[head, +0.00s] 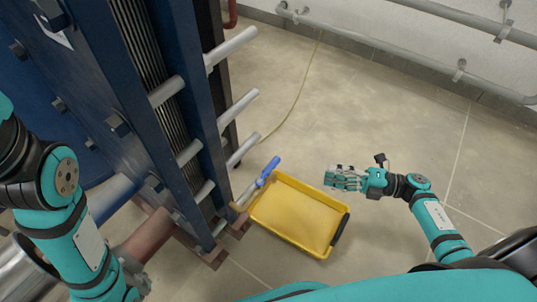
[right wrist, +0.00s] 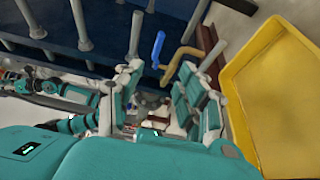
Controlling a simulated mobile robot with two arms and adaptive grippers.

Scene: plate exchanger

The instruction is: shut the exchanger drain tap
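The drain tap has a blue lever handle (head: 268,171) at the foot of the blue plate exchanger (head: 185,60), by the left edge of a yellow tray. In the right wrist view the blue handle (right wrist: 158,48) stands up beside a bent brass-coloured pipe (right wrist: 182,58). My right gripper (head: 332,179) is to the right of the tap, above the floor and apart from the handle. In the right wrist view its fingers (right wrist: 161,78) are spread and empty, with the handle beyond them. My left gripper (head: 137,278) is low at the left, partly hidden by its arm; its fingers are unclear.
The yellow tray (head: 255,210) lies on the floor below the tap, with a dark grip on its right side. Grey tie rods (head: 238,108) stick out of the exchanger above the tap. A thin hose (head: 297,97) runs over the floor. The floor at the right is clear.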

